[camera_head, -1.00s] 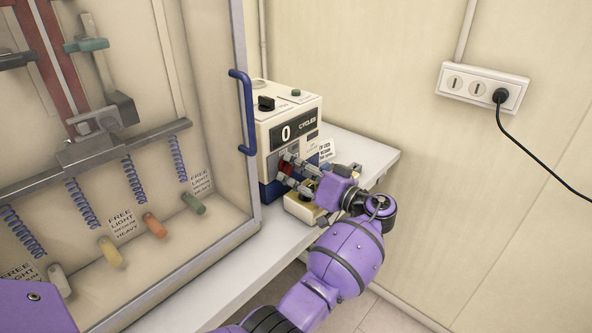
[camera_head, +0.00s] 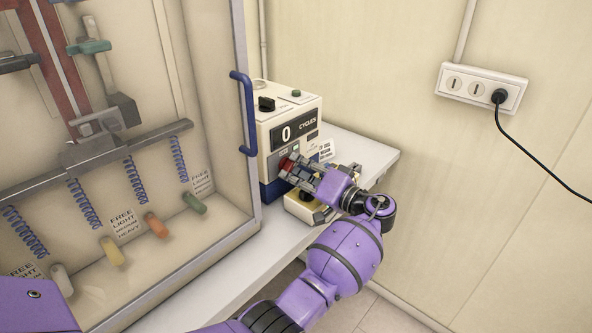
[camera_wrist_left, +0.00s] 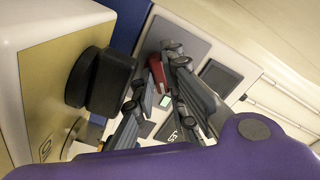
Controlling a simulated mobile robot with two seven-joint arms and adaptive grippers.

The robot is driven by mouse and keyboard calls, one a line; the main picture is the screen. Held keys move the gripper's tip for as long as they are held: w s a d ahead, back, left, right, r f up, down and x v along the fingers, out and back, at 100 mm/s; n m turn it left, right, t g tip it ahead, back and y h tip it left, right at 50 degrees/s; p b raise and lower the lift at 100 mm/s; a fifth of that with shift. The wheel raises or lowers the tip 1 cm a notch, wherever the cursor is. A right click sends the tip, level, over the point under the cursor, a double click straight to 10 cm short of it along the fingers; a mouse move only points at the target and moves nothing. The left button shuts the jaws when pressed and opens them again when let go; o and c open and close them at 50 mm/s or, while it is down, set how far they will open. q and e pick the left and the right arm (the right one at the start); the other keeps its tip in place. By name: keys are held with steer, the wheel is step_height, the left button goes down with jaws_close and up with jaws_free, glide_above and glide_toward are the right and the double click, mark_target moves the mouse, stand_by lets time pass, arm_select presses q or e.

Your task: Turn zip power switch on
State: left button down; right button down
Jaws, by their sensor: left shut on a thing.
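A cream and blue control box (camera_head: 262,140) stands on the bench, its counter display (camera_head: 286,133) reading 0 CYCLES. The red power switch (camera_head: 288,164) is low on its front, largely hidden by my gripper. In the left wrist view the red switch (camera_wrist_left: 157,78) sits between the grey fingers, beside a small lit green light (camera_wrist_left: 165,101). My left gripper (camera_head: 294,170) is at the front panel, shut on the red switch; its fingertips (camera_wrist_left: 155,72) also show in the left wrist view. My right gripper is not in view.
A small yellow box (camera_head: 302,208) with a black knob (camera_wrist_left: 100,82) stands close in front, right beside the gripper. A glass cabinet with a blue handle (camera_head: 243,112) is at the left. A wall socket (camera_head: 470,84) holds a black plug.

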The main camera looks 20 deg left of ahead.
arm_select(q)
steer(key=c, duration=1.8)
jaws_free()
steer(key=shift+o, duration=0.2)
steer(key=shift+f, duration=0.1)
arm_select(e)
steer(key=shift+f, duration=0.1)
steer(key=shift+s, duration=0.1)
